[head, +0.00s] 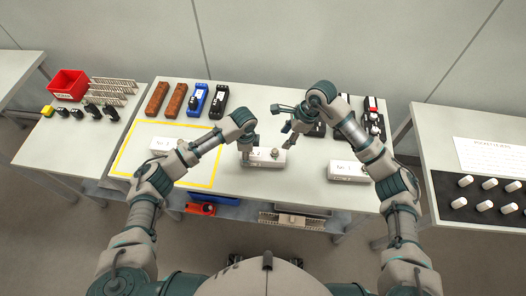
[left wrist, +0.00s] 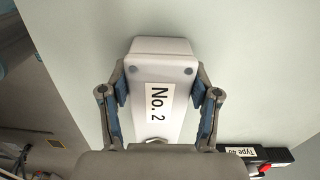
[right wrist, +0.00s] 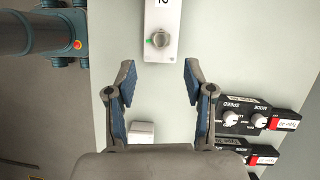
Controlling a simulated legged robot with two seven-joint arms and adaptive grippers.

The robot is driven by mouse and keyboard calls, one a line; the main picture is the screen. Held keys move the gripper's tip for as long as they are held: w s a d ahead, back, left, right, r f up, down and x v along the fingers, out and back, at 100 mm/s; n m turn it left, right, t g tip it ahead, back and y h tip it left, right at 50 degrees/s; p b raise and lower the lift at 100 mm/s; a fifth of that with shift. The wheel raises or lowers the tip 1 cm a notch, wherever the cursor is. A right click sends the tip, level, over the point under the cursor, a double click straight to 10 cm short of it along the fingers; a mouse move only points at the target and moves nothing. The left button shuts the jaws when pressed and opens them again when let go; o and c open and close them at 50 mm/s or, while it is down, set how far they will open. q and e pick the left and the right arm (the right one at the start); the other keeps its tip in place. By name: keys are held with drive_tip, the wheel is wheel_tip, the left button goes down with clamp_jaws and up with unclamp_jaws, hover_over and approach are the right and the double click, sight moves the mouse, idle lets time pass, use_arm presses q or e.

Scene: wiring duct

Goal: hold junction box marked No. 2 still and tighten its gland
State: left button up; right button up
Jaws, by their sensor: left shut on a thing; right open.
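Junction box No. 2 (head: 266,163) is a white box lying on the middle table; its label reads clearly in the left wrist view (left wrist: 165,70). My left gripper (left wrist: 161,85) is shut on the box, one finger on each side. The gland (right wrist: 158,39) is a round grey knob on the box top, with a small green mark at its side; it also shows in the head view (head: 275,152). My right gripper (right wrist: 158,78) is open and empty. In the head view it is above the table, behind and right of the gland, apart from it.
Other white boxes stand left (head: 164,145), in the yellow-outlined area, and right (head: 346,171). Brown and blue-black blocks line the table's back. Black units with knobs (right wrist: 240,118) stand at the right. Side tables hold a red bin (head: 69,84) and white cylinders (head: 487,204).

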drive_tip(key=s+a+f+n+g+y, duration=0.1)
drive_tip(key=s+a+f+y, duration=0.3)
drive_tip(key=s+y, duration=0.1)
drive_tip(key=m+t+y, duration=0.5)
drive_tip(key=m+t, duration=0.4)
drive_tip(key=t, duration=0.3)
approach(278, 154)
drive_tip(key=shift+s+d, duration=0.1)
drive_tip(key=shift+s, duration=0.15)
drive_tip(key=shift+w+f, duration=0.1)
drive_tip(key=shift+f, duration=0.15)
drive_tip(key=x, duration=1.1)
drive_tip(key=shift+w, duration=0.25)
clamp_jaws()
